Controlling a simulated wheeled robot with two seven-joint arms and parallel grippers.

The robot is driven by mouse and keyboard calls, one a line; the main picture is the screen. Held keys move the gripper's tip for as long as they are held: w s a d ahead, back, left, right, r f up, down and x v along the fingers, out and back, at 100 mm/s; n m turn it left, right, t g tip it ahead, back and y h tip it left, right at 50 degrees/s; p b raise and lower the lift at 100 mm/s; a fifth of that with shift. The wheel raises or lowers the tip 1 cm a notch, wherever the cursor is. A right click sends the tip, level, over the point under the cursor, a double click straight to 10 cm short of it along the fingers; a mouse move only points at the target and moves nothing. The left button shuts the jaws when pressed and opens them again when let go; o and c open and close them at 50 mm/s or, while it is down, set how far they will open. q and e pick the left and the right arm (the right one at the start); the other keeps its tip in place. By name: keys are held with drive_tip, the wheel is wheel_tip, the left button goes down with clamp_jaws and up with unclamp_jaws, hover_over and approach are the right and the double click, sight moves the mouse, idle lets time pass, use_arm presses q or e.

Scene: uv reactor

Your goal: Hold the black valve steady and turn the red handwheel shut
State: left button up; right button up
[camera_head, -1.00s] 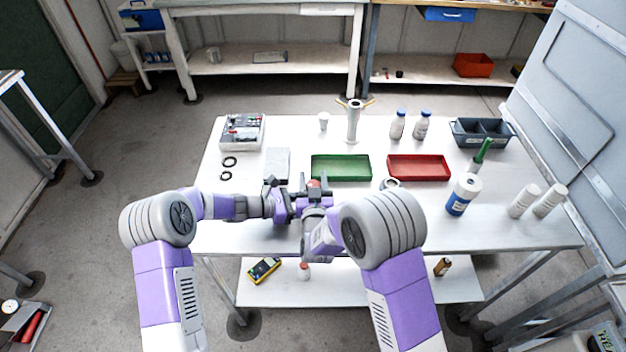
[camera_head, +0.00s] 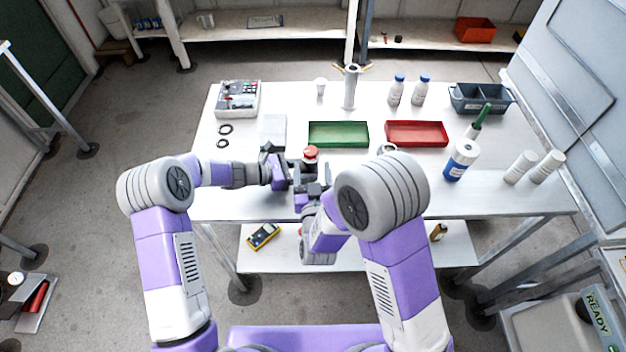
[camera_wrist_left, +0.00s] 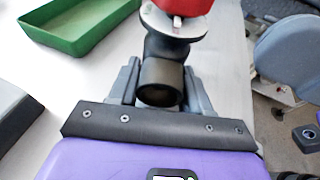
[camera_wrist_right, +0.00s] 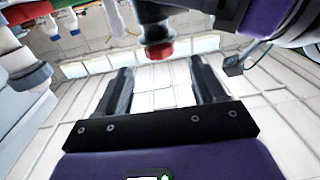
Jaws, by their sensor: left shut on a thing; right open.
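The black valve (camera_wrist_left: 161,82) stands upright between the fingers of my left gripper (camera_wrist_left: 160,92), which is shut on its body. My left gripper also shows in the head view (camera_head: 284,172). The red handwheel (camera_head: 311,152) is on top of the valve, above a pale round flange (camera_wrist_left: 172,20). In the right wrist view the handwheel (camera_wrist_right: 158,50) appears upside down beyond the fingertips. My right gripper (camera_wrist_right: 160,78) is open and empty, apart from the handwheel. In the head view it is on the near side of the valve, partly hidden by its own arm.
Behind the valve are a green tray (camera_head: 338,143) and a red tray (camera_head: 416,143). A grey-white box (camera_head: 237,110) and two black rings (camera_head: 224,136) lie at left.

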drive_tip(key=shift+s, duration=1.6)
use_arm(q)
drive_tip(key=o, duration=0.9)
drive_tip(key=shift+a, duration=0.1)
